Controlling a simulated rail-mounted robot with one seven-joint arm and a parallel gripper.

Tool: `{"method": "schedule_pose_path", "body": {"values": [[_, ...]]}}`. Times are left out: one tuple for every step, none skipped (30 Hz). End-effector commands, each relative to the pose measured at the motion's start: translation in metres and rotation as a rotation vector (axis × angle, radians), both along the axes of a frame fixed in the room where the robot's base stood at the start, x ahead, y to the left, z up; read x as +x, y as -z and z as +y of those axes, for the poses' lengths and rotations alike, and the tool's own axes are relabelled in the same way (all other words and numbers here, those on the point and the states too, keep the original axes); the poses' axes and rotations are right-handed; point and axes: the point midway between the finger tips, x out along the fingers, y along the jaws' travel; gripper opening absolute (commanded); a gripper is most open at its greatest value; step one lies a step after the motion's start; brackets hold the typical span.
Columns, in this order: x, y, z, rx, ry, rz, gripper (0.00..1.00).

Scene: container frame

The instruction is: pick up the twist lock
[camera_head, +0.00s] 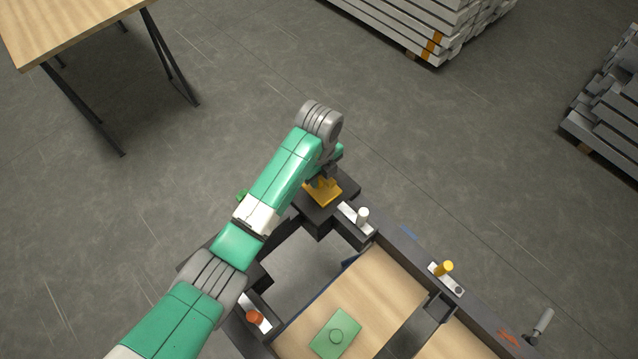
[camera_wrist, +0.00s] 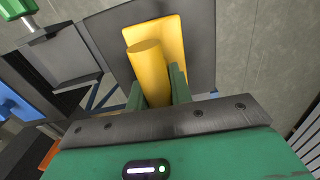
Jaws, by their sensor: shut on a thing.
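The twist lock is a yellow piece with a thick round post and a flat yellow base plate (camera_head: 322,191). It is at the dark far corner block of the container frame (camera_head: 401,247). In the wrist view its post (camera_wrist: 149,62) stands between my two green fingers, with the yellow plate behind it. My gripper (camera_wrist: 158,90) is shut on the post. In the head view my gripper (camera_head: 329,172) is right at the twist lock, and my arm hides part of it. I cannot tell whether the plate touches the corner block.
Pins stand on white plates along the frame: white (camera_head: 362,214), yellow (camera_head: 445,267) and orange (camera_head: 254,317). A table (camera_head: 65,25) and beam stacks (camera_head: 420,25) stand apart on open floor.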

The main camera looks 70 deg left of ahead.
Motion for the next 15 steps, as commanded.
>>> {"method": "schedule_pose_path", "body": {"values": [[0.0,-0.001,0.0,0.001,0.0,-0.001,0.0],[0.0,-0.001,0.0,0.001,0.0,-0.001,0.0],[0.0,-0.001,0.0,0.001,0.0,-0.001,0.0],[0.001,-0.003,0.001,0.003,0.0,-0.003,0.0],[0.001,-0.003,0.001,0.003,0.0,-0.003,0.0],[0.001,-0.003,0.001,0.003,0.0,-0.003,0.0],[0.001,-0.003,0.001,0.003,0.0,-0.003,0.0],[0.001,-0.003,0.001,0.003,0.0,-0.003,0.0],[0.001,-0.003,0.001,0.003,0.0,-0.003,0.0],[0.001,-0.005,0.001,0.003,0.0,-0.003,0.0],[0.001,-0.007,0.001,0.003,0.0,-0.003,0.0],[0.001,-0.012,0.001,0.005,0.0,-0.004,0.0],[0.001,-0.017,0.001,0.005,0.0,-0.004,0.0],[0.001,-0.023,0.002,0.005,0.0,-0.005,0.0],[0.001,-0.032,0.002,0.005,0.0,-0.005,0.0]]}}
